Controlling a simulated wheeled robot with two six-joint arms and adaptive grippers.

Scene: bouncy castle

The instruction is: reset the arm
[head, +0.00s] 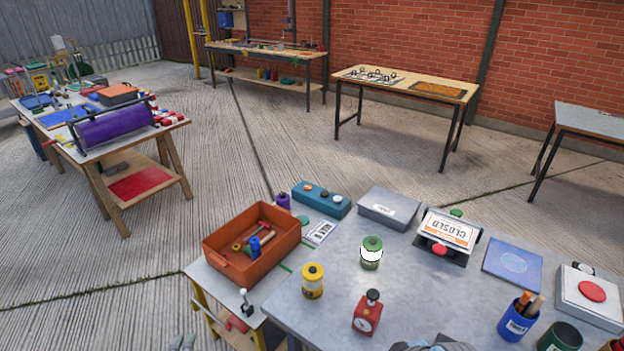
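Small grey parts show at the bottom edge of the head view, one left of the grey table (330,290) and one at the table's near edge. They look like the tops of my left gripper (183,342) and my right gripper (432,344). Both are cut off by the frame, so their fingers and anything between them are hidden.
An orange bin (222,258) with tools stands left of the table.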

